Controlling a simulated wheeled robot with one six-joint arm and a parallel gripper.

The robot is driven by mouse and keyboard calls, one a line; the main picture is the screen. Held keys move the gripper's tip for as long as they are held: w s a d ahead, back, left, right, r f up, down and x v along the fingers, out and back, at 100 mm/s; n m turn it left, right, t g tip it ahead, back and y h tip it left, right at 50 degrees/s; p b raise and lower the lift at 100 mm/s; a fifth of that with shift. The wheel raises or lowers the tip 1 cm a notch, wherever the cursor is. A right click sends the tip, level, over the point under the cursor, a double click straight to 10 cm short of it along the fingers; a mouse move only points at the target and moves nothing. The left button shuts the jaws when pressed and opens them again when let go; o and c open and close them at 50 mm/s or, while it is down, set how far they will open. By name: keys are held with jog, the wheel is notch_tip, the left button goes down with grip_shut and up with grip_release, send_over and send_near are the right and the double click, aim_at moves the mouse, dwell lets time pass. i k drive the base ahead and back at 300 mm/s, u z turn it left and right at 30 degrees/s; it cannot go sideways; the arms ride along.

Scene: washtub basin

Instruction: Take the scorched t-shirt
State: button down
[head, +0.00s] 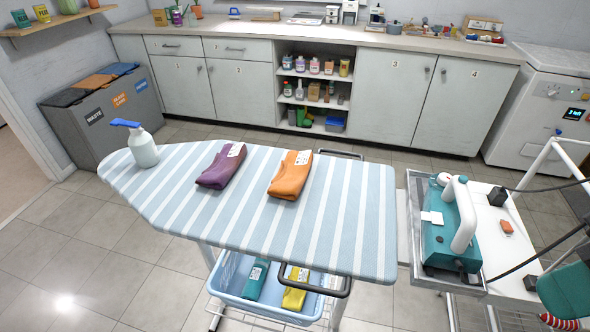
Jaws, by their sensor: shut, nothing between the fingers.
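Two folded garments with white tags lie on the blue-and-white striped ironing board (345,225): a purple one (220,167) and, to its right, an orange one (289,177). Below the board, a light blue basket (232,292) holds a folded teal garment (255,280) and a folded yellow one (296,290), partly hidden by the board and a dark handle. I see no clear scorch mark on any of them, and the tags are too small to read. My gripper is not in view.
A white spray bottle (143,150) with a blue head stands at the board's left end. A teal iron station (445,225) sits on a stand at right. Sorting bins (105,110) stand at left, cabinets (390,100) behind. Tiled floor is open at left.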

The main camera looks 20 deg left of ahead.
aim_at(226, 163)
jog(key=u, duration=1.4)
jog(key=k, duration=0.45)
jog(key=u, duration=0.95)
jog(key=i, duration=0.8)
jog(key=u, duration=0.45)
jog(key=i, duration=0.75)
jog(key=z, duration=0.65)
jog(key=i, duration=0.75)
jog(key=z, duration=0.5)
